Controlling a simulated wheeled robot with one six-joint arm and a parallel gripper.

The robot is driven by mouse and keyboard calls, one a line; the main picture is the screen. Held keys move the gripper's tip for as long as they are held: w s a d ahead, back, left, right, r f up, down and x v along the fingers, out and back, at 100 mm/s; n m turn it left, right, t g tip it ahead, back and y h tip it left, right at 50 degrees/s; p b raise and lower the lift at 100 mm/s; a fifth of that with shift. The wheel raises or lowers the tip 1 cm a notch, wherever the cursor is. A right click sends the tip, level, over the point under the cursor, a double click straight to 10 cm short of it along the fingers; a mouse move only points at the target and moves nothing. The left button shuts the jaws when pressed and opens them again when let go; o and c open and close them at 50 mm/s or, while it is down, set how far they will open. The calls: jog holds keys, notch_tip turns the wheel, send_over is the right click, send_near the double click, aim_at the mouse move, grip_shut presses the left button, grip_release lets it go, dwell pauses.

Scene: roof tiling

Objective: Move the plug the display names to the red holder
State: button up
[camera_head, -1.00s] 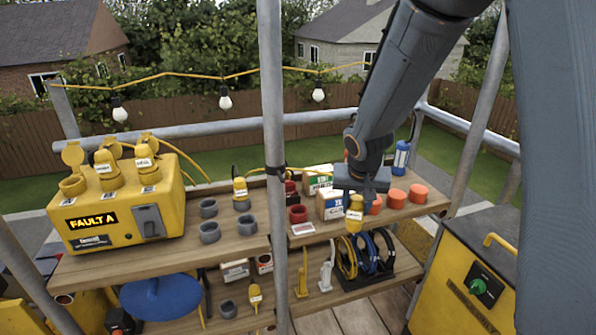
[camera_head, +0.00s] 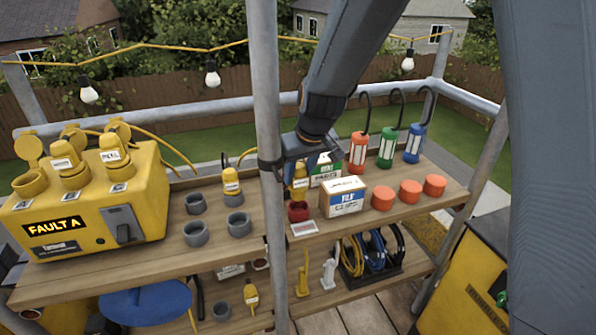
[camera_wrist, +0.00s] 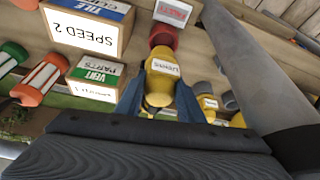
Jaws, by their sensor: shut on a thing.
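The display (camera_head: 54,226) on the yellow box reads FAULT A. My gripper (camera_head: 300,172) is shut on a yellow plug with a white label. In the wrist view the plug (camera_wrist: 160,88) sits between the two blue fingers; its label is upside down and hard to read. The red holder (camera_head: 298,212) stands on the upper shelf just below the plug and also shows in the wrist view (camera_wrist: 162,35). The plug's lower end is at the holder's mouth; I cannot tell whether it is inside. Two yellow plugs (camera_head: 67,165) (camera_head: 115,153) sit in the box, beside an open socket (camera_head: 30,183).
Another yellow plug (camera_head: 231,182) stands in a grey holder, with several grey holders (camera_head: 195,234) around. Cartons (camera_head: 342,196), orange caps (camera_head: 410,192) and lamps (camera_head: 358,152) stand right of the red holder. A scaffold pole (camera_head: 268,120) rises close left of my gripper.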

aim_at(298, 188)
jog(key=shift+f+b, duration=1.75)
jog(key=shift+f, duration=0.75)
jog(key=shift+f+b, duration=0.5)
jog(key=shift+f, duration=0.1)
jog(key=o, duration=0.9)
jog(key=shift+s, duration=0.1)
jog(key=shift+r, duration=0.1)
jog(key=p+v, duration=0.7)
jog(key=v, duration=0.4)
